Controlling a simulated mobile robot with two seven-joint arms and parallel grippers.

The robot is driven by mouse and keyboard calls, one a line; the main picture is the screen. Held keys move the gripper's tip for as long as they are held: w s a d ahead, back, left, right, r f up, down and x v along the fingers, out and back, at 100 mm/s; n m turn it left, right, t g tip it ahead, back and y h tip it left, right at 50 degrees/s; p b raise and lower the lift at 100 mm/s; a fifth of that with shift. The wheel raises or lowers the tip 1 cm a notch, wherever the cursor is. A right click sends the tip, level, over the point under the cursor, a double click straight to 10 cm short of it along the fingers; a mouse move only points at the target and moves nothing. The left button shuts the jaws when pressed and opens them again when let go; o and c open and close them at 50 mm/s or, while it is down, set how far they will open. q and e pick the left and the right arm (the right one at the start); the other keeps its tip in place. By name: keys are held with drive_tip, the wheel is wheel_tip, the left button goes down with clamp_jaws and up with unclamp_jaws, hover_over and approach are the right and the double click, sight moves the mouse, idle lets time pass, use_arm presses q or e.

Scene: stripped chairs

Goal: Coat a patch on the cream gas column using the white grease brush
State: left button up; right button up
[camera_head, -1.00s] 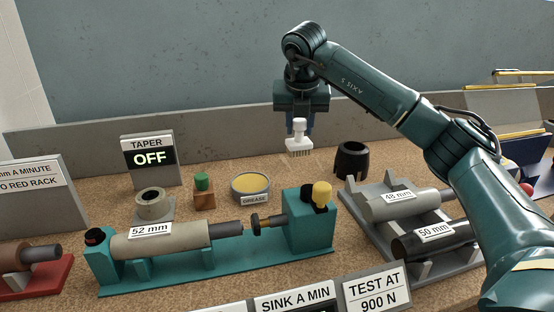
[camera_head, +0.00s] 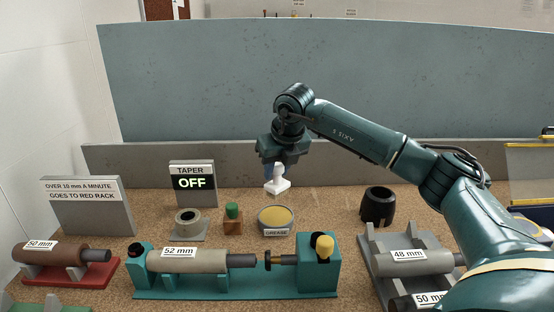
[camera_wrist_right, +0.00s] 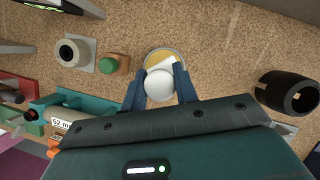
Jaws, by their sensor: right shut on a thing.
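My right gripper (camera_head: 274,170) is shut on the white grease brush (camera_head: 277,185), holding it in the air. In the right wrist view the brush's round white knob (camera_wrist_right: 158,84) sits between my two blue fingers (camera_wrist_right: 160,92). The brush is over the round tin of yellow grease (camera_head: 275,218), which also shows behind it in the right wrist view (camera_wrist_right: 150,59); I cannot tell that they touch. The cream gas column (camera_head: 200,261), labelled 52 mm, lies in the teal test bench, left of and nearer than the tin. My left gripper is not in view.
Left of the tin stand a green-topped wooden block (camera_head: 232,221) and a grey ring (camera_head: 189,222). A black collar (camera_head: 377,207) stands to the right. A grey rack (camera_head: 384,243) holds other columns. The TAPER sign (camera_head: 192,184) reads OFF.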

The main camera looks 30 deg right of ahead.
sight(277, 184)
drive_tip(key=shift+a+f, duration=0.2)
drive_tip(key=shift+f, duration=0.05)
wheel_tip(277, 184, down, 4)
drive_tip(key=b, duration=0.3)
drive_tip(key=shift+r, duration=0.2)
drive_tip(key=shift+f+b, duration=0.5)
drive_tip(key=shift+f, duration=0.15)
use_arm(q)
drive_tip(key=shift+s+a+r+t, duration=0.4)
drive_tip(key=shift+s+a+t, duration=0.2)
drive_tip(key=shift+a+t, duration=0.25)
use_arm(e)
drive_tip(key=shift+f, duration=0.35)
use_arm(q)
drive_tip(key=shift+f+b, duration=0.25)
drive_tip(key=shift+b, duration=0.25)
use_arm(e)
drive_tip(key=shift+f, duration=0.55)
